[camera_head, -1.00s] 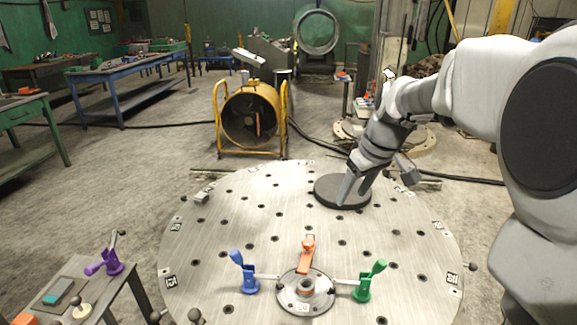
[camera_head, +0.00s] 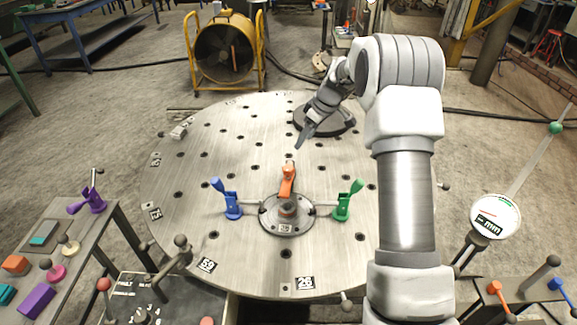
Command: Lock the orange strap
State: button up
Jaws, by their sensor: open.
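The orange strap (camera_head: 287,181) is on the far side of the round flange (camera_head: 270,225) at the middle of the perforated metal table. Its orange end points away from me; whether it is latched I cannot tell. A blue clamp (camera_head: 229,203) stands left of the flange and a green clamp (camera_head: 347,203) stands right of it, each joined to it by a grey bar. My gripper (camera_head: 301,142) is open and empty, pointing down just behind and slightly right of the orange strap, apart from it.
A dark disc (camera_head: 342,123) lies on the round table (camera_head: 200,165) behind my gripper. A side bench with a purple clamp (camera_head: 92,201) stands at left. A dial gauge (camera_head: 495,215) is at right. Several ball-topped levers ring the table's front edge.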

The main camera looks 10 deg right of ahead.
aim_at(288, 167)
jog(key=x, duration=1.4)
jog(key=shift+w+a+f+b, duration=0.1)
jog(key=shift+f+b, duration=0.2)
jog(key=shift+f, duration=0.05)
grip_shut()
